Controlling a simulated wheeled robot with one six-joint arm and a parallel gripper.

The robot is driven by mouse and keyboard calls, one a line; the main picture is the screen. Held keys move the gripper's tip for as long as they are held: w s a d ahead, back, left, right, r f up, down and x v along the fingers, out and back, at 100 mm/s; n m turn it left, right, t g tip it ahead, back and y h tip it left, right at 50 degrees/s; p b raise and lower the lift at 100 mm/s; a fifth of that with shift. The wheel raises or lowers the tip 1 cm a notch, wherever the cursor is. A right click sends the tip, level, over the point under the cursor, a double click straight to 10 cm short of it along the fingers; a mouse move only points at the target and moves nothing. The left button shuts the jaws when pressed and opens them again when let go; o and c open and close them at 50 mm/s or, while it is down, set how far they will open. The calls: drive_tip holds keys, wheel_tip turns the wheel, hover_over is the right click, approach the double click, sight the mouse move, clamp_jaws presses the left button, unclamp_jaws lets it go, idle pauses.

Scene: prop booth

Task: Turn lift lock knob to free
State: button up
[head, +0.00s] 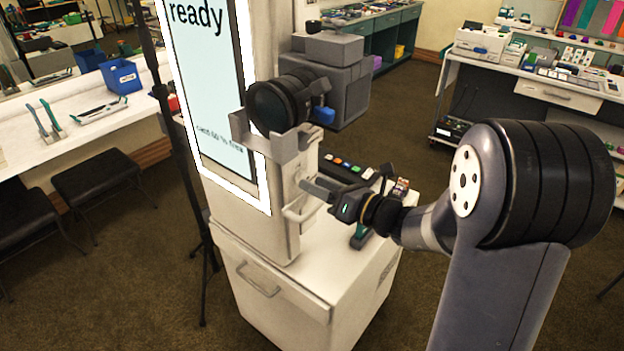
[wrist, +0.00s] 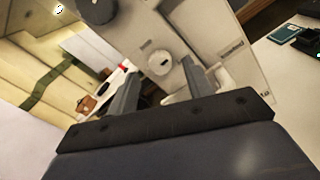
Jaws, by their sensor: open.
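A round off-white knob (wrist: 160,63) with a dark slot sits on a pale panel (wrist: 215,40) in the wrist view. Small printed labels lie on the panel on both sides of it, too blurred to read. My gripper (wrist: 159,68) is open, its fingers on either side of the knob in the picture; I cannot tell if they touch it. In the head view my gripper (head: 313,172) is at the right side of the white booth column (head: 240,205), just above a white bar handle (head: 302,213). I cannot make out the knob in the head view.
A dark round knob (wrist: 97,10) lies up left in the wrist view. The column bears a lit "ready" screen (head: 215,90) and a camera (head: 280,103). It stands on a white cabinet (head: 290,295), with small coloured items (head: 350,167) behind my gripper.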

drive_tip(key=shift+x, duration=1.05)
drive_tip(key=c, duration=1)
